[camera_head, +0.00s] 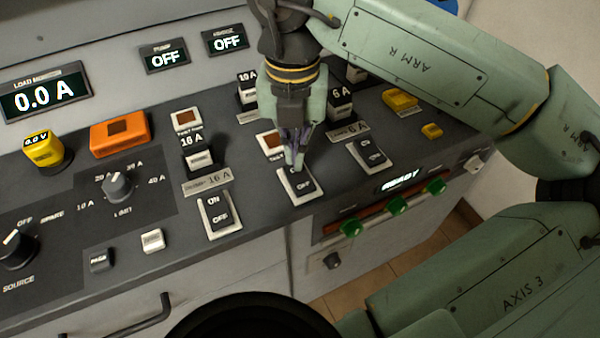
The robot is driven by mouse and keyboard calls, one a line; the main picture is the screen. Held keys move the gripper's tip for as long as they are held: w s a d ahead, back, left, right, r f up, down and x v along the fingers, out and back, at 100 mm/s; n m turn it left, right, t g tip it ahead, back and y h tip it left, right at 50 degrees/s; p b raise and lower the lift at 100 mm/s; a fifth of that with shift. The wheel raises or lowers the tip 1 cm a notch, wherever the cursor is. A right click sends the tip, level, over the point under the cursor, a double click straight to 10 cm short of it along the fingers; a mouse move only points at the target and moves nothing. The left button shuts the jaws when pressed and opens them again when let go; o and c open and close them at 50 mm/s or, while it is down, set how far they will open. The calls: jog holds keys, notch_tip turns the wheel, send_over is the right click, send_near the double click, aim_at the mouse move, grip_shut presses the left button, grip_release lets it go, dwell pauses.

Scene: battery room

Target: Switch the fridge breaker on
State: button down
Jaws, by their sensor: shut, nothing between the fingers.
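A row of three rocker switches with ON/OFF marks is set in the dark sloping panel. The left rocker (219,216) stands under a 16 A label. The middle rocker (300,188) has my gripper (297,163) right over its upper part. My gripper is shut and empty, pointing down, its tips at or just above the rocker; contact cannot be told. The right rocker (369,153) is under a 6 A label. The middle switch's name label is mostly hidden by my gripper, so I cannot read which is the fridge breaker. A small display (225,39) reads OFF; its heading is blurred.
Another display (165,56) reads OFF, and the load monitor (44,92) reads 0.0 A. A yellow knob (43,149), an orange block (120,133) and rotary knobs (117,186) stand left. Green terminals (398,204) line the front under a READY display (403,182).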

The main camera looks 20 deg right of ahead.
jog(key=shift+f+b, duration=1.2)
dwell(0.4)
jog(key=shift+r, duration=0.15)
jog(key=shift+r+p, duration=2)
jog(key=shift+r, duration=1.4)
